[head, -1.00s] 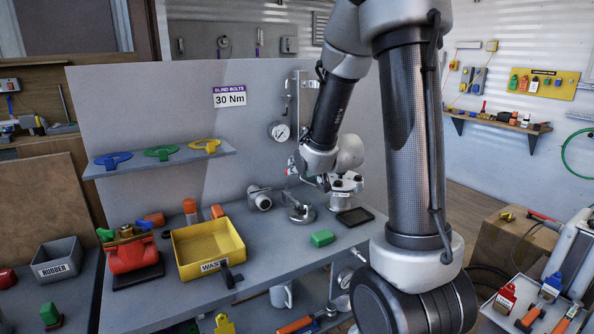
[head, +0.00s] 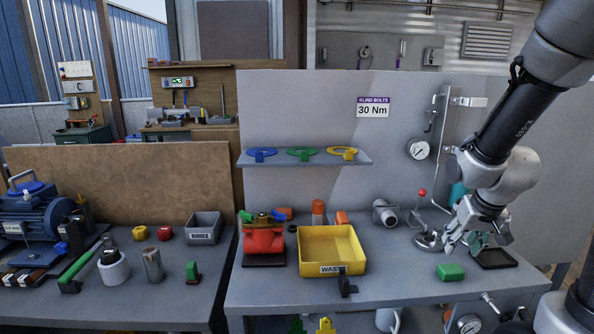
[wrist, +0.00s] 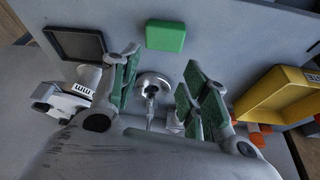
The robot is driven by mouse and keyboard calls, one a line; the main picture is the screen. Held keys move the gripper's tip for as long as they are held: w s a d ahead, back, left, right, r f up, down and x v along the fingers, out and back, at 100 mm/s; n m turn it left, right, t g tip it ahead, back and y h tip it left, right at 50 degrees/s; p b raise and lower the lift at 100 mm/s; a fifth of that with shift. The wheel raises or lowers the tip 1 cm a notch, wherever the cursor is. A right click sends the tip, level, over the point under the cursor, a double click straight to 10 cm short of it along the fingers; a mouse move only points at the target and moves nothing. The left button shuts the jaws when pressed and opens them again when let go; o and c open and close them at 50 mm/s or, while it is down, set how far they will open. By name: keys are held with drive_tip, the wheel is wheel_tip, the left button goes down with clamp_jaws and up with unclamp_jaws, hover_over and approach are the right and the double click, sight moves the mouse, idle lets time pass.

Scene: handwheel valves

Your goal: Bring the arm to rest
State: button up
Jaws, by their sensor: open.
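My gripper (head: 478,242) is at the right of the grey bench, low over its top, with the jaws apart. In the wrist view my gripper (wrist: 160,85) shows green-padded fingers spread wide with nothing held between them. A round metal flange piece (wrist: 152,84) with a rod lies beyond the gap between the fingers; in the head view this metal piece (head: 428,241) is just left of my gripper. My arm (head: 515,120) comes in from the upper right.
A yellow waste bin (head: 330,250) and a red valve (head: 263,240) stand to the left.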

drive_tip(key=s+a+r+n, duration=0.1)
drive_tip(key=s+a+r, duration=0.3)
drive_tip(key=s+r, duration=1.1)
drive_tip(key=shift+s+a+n+y, duration=0.15)
drive_tip(key=shift+s+n+y, duration=0.2)
drive_tip(key=shift+s, duration=0.65)
